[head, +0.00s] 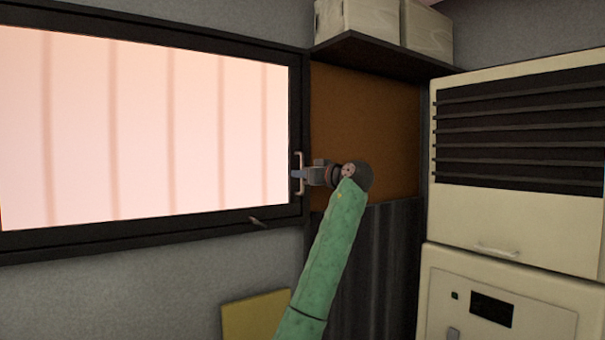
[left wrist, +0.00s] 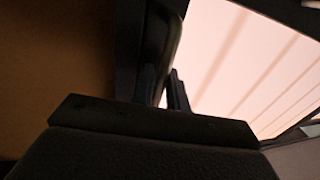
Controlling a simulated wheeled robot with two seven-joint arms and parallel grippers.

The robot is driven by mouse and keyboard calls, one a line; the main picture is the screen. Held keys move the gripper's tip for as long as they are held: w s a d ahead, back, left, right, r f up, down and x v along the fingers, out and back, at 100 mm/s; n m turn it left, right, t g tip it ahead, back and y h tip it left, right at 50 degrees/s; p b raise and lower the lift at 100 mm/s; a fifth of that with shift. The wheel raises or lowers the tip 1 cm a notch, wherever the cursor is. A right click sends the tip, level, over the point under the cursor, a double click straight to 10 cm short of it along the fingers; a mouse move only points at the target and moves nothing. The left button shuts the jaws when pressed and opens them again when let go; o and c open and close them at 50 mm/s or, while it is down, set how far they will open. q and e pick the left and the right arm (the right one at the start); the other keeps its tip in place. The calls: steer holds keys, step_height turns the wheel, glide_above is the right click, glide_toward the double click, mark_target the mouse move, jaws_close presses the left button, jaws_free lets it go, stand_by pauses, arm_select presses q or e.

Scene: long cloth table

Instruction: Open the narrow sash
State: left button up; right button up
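A window with a dark frame (head: 297,110) and a pale pink, striped pane (head: 150,120) fills the left of the head view. I cannot tell which part is the narrow sash. A slim upright pull handle (head: 300,173) sits on the frame's right side. My left gripper (head: 301,175) reaches this handle from the right, with its fingertips at it. In the left wrist view a dark curved bar, seemingly the handle (left wrist: 165,35), runs down to the fingers (left wrist: 165,92). It is too dark to tell whether they are closed on it. My right gripper is out of view.
A brown panel (head: 365,120) is behind my left wrist, under a dark shelf (head: 385,55) with pale boxes (head: 358,20). Cream cabinets (head: 515,215) stand at right. A yellow board (head: 252,315) is below the window.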

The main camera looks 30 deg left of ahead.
arm_select(q)
jaws_close()
